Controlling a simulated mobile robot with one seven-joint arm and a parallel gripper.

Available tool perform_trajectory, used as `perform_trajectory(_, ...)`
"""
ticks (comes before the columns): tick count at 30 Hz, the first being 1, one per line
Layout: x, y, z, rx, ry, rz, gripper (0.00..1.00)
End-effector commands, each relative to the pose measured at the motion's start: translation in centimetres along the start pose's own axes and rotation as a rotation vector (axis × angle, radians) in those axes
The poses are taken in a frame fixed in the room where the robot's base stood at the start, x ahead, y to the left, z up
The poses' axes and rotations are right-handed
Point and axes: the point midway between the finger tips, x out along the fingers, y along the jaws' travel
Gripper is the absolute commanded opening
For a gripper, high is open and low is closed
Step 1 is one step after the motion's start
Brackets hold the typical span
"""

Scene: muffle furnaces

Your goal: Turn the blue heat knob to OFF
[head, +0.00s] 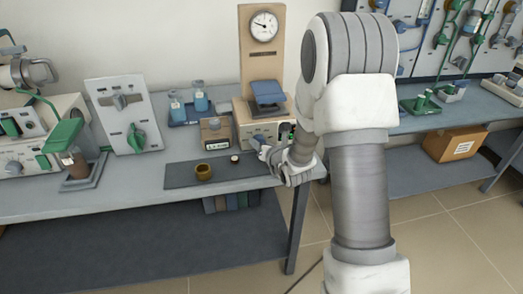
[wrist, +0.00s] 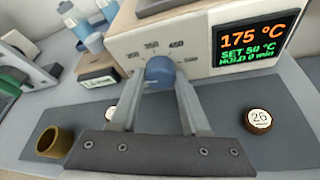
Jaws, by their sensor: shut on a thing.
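The blue heat knob (wrist: 160,69) is on the beige front panel of the furnace (wrist: 205,42), with printed numbers around it. My gripper (wrist: 163,86) is shut on the knob, one finger on each side. The fingers hide the knob's lower part and some dial marks, and I cannot tell which mark it points at. The display (wrist: 248,41) beside it reads 175 °C, SET 50 °C, HOLD 0 min. In the head view the furnace (head: 243,112) stands on the bench, and my arm covers its right side.
On a dark mat (head: 180,178) stand a brown cup (head: 204,172) and a small round disc (head: 234,159).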

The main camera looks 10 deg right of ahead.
Motion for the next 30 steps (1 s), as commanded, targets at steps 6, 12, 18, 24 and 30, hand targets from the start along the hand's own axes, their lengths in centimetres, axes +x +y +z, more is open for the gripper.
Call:
perform_trajectory(6,0.24,0.01,-0.58,-0.087,-0.003,-0.031,0.00)
perform_trajectory(12,0.19,0.07,-0.48,-0.144,-0.003,-0.056,0.00)
perform_trajectory(18,0.12,0.09,-0.34,-0.180,0.000,-0.073,0.00)
perform_trajectory(24,0.04,0.13,-0.16,-0.197,0.001,-0.081,0.00)
perform_trajectory(30,-0.01,0.10,-0.06,-0.201,0.001,-0.084,0.00)
